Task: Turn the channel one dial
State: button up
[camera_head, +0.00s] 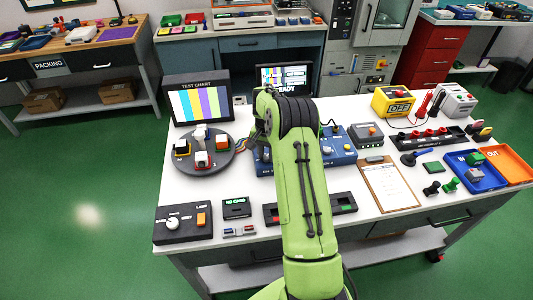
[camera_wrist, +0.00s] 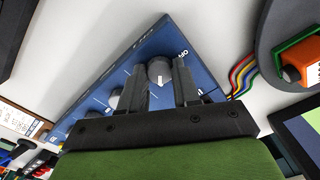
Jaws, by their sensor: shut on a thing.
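A blue panel box (camera_head: 338,150) stands on the white table, partly hidden behind my green arm. In the wrist view the blue panel (camera_wrist: 150,38) fills the middle, with a row of grey dials on it. My gripper (camera_wrist: 160,80) has its two dark fingers on either side of the end dial (camera_wrist: 160,68) and is shut on it. A white pointer line shows on that dial. Another dial (camera_wrist: 115,99) sits beside it, lower left. The panel lettering is too small to tell the channel number. In the head view my fingers are hidden.
A round dark turntable (camera_head: 232,154) with small blocks stands left of the panel. A test chart screen (camera_head: 197,101) is behind it. A clipboard (camera_head: 389,186) lies to the right. A black lamp box (camera_head: 183,224) is at front left. Coloured wires (camera_wrist: 243,74) run beside the panel.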

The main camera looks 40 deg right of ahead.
aim_at(266, 156)
jog(key=shift+r, duration=0.1)
jog(key=o, duration=1.1)
jog(key=shift+c, duration=0.2)
notch_tip(266, 156, up, 16)
jog(key=p, duration=0.2)
jog(key=shift+p, duration=0.4)
